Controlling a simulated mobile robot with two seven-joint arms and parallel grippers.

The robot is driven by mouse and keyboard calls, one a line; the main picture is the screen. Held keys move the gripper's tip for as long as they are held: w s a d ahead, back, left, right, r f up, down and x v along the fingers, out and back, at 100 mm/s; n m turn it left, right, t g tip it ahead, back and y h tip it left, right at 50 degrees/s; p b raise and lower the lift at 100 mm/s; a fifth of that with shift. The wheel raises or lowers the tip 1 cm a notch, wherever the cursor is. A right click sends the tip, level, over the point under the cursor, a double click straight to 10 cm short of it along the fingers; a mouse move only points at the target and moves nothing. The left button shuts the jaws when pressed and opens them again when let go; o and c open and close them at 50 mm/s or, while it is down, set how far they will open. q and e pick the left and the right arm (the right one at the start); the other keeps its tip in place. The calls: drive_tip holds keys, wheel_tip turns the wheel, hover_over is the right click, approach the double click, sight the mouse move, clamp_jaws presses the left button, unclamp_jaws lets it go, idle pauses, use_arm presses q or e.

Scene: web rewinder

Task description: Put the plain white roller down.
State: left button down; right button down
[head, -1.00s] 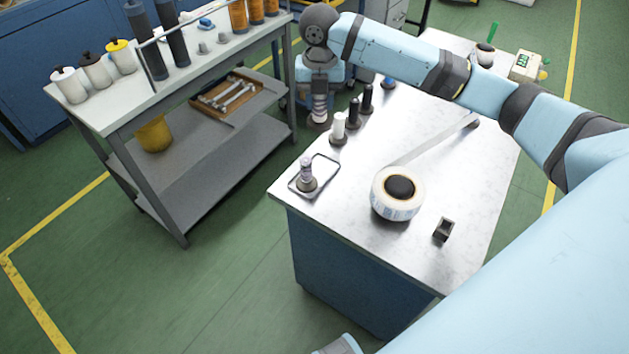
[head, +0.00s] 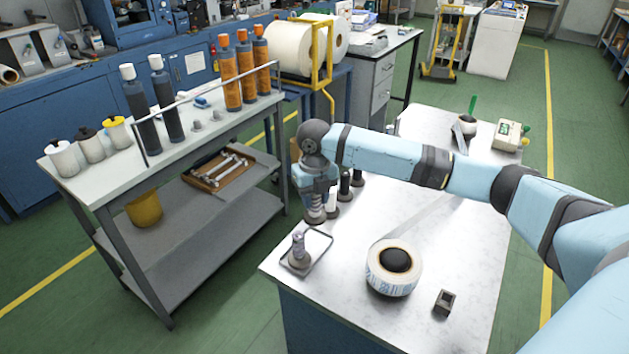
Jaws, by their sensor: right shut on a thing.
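My right gripper (head: 316,200) is shut on a small upright roller with a round dark base (head: 315,216), close to the bench's left edge. The jaws cover most of the held roller, so its surface is hard to make out. Right behind it a white roller (head: 333,202) on a dark base stands on the bench, partly hidden by my gripper. Dark rollers (head: 345,183) stand farther back in the same row. A greyish roller (head: 299,245) stands inside a wire-edged tray (head: 324,243) in front of my gripper. My left gripper is out of view.
A large tape roll (head: 393,268) and a small dark block (head: 444,301) lie on the white-topped bench (head: 340,290). A shelved cart (head: 215,127) with bottles stands to the left, across a gap. The bench's front right is clear.

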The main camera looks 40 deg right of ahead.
wheel_tip(320, 180, down, 9)
idle(0.6)
drive_tip(key=c, duration=0.9)
unclamp_jaws()
drive_tip(key=shift+f, duration=0.15)
drive_tip(key=shift+o, duration=0.6)
drive_tip(key=shift+s, duration=0.1)
wheel_tip(320, 180, up, 12)
drive_tip(key=shift+r, duration=0.15)
